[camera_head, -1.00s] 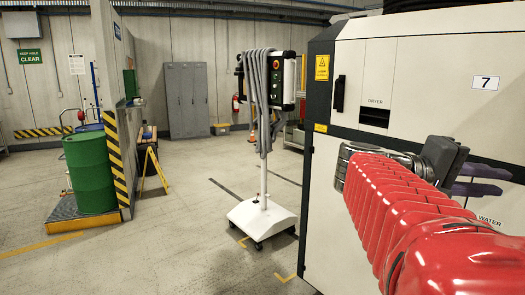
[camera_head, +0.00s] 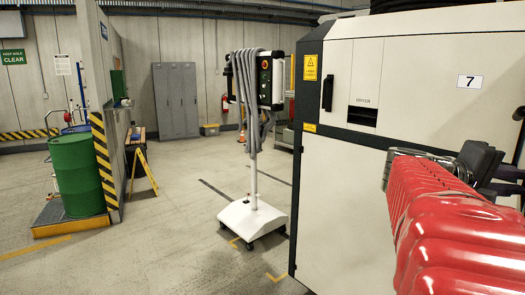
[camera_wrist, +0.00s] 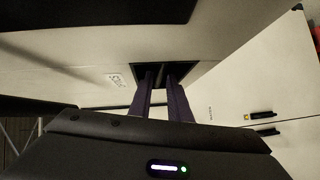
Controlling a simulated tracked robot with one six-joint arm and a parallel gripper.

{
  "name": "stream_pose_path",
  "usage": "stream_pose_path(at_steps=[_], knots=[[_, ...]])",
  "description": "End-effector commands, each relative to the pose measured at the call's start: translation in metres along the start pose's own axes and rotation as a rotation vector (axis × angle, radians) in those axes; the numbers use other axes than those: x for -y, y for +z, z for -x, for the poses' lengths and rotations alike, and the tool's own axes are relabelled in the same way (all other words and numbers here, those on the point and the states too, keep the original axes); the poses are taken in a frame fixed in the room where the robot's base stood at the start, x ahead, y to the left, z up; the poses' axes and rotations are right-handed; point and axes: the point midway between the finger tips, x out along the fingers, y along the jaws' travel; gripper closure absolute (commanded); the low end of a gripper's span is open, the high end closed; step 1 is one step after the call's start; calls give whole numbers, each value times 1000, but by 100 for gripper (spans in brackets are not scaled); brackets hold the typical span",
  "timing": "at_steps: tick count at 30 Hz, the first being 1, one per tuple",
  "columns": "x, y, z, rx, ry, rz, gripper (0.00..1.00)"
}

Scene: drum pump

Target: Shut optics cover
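No part that I can clearly identify as the optics cover shows. The white machine (camera_head: 420,75) fills the right of the head view, with dark trim, a black handle (camera_head: 328,93) and a dark slot (camera_head: 362,116) under a small label. My gripper (camera_head: 512,182) is at the right edge of the head view, beside the machine front, its fingers partly cut off. In the wrist view the two purple fingers (camera_wrist: 161,88) are apart with a narrow gap, pointing at a dark recess (camera_wrist: 181,70) in a pale panel. I cannot tell whether they touch it. Nothing shows held.
A wheeled stand (camera_head: 254,216) with a hose-draped control panel is left of the machine. A green drum (camera_head: 75,175) stands on a pallet at far left, near a striped wall end (camera_head: 103,160). Grey lockers (camera_head: 175,100) stand behind.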

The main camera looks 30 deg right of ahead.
Motion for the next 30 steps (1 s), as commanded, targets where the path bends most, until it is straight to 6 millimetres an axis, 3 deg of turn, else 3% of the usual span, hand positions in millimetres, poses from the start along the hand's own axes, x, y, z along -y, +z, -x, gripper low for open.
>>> stream_pose_path(at_steps=[6,17,24,30], knots=[[0,0,-19,0,0,0,83],[0,0,-22,-1,0,0,83],[0,0,-22,-1,0,0,100],[1,0,-22,0,-1,0,100]])
